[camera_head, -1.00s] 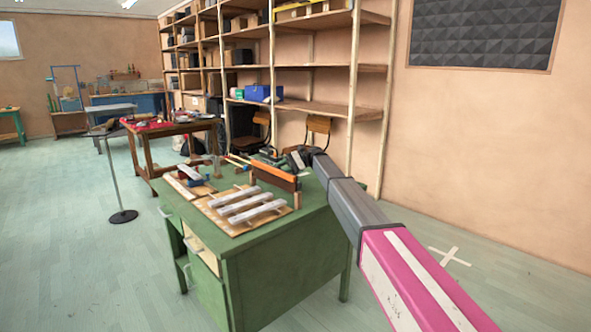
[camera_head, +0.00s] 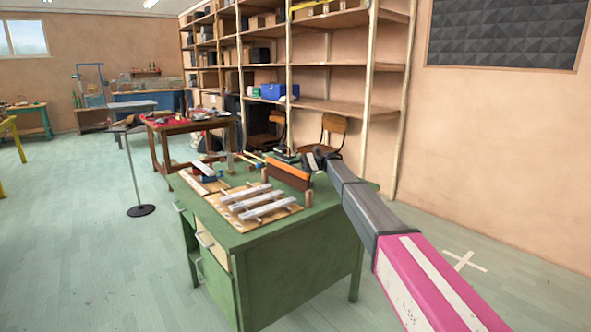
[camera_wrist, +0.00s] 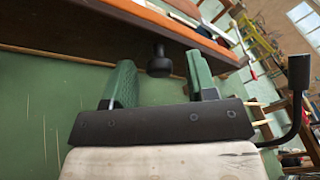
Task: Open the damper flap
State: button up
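The damper flap seems to be the orange-brown board (camera_head: 288,173) standing near the back edge of the green desk (camera_head: 268,238). In the wrist view the board (camera_wrist: 190,35) runs diagonally across the top, with a round black knob (camera_wrist: 160,62) on its near side. My gripper (camera_wrist: 160,78) has its two green fingers apart. The knob shows between the fingertips, a little beyond them, and I see no contact. In the head view my gripper (camera_head: 315,160) is small and dark, just right of the board.
Pale bars (camera_head: 258,203) lie on a wooden board on the desk. A black hooked rod (camera_wrist: 298,75) shows at the wrist view's right. Shelves (camera_head: 340,105) stand behind.

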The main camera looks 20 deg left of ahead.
jog(key=v, duration=1)
jog(key=shift+w+d, duration=0.25)
jog(key=shift+w, duration=0.05)
